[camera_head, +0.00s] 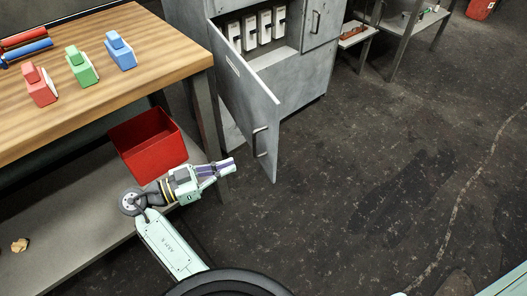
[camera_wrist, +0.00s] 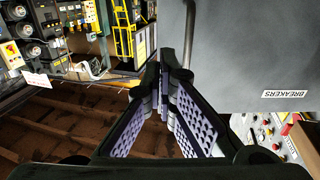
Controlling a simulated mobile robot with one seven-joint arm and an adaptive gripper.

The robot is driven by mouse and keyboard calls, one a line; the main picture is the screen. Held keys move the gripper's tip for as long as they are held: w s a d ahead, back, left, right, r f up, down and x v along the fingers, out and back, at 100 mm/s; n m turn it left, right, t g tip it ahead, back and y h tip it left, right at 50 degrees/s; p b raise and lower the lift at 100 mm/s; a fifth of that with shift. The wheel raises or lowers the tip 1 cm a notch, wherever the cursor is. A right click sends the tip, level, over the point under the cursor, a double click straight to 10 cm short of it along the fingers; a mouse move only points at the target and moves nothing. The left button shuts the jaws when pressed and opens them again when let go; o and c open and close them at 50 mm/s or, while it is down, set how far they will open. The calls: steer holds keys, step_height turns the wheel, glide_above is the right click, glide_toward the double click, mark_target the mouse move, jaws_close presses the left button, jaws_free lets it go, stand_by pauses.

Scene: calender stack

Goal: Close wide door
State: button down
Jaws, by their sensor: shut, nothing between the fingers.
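The wide door (camera_head: 245,105) of the grey cabinet stands swung open. Its outer face, with a dark bar handle (camera_head: 261,142) near the free edge, shows in the head view. My gripper (camera_head: 231,165) is shut and empty, just left of the door's lower part in the picture, pointing toward it. In the wrist view my fingers (camera_wrist: 165,72) meet beside a grey panel (camera_wrist: 250,50) labelled BREAKERS, with the handle (camera_wrist: 189,35) just beyond the fingertips. I cannot tell whether they touch the door.
The cabinet (camera_head: 305,75) holds several pale blocks (camera_head: 256,30) behind the open door. A wooden table (camera_head: 150,62) with coloured blocks stands at left, with a red bin (camera_head: 150,148) on its lower shelf. The dark floor (camera_head: 380,170) right of the door is clear.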

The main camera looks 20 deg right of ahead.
mark_target(273, 151)
steer(key=d+p, duration=0.1)
steer(key=d, duration=0.2)
steer(key=d+p, duration=0.1)
steer(key=d, duration=0.2)
steer(key=w+d+p, duration=0.1)
steer(key=d, duration=0.3)
steer(key=shift+r, duration=0.15)
steer(key=shift+d, duration=0.55)
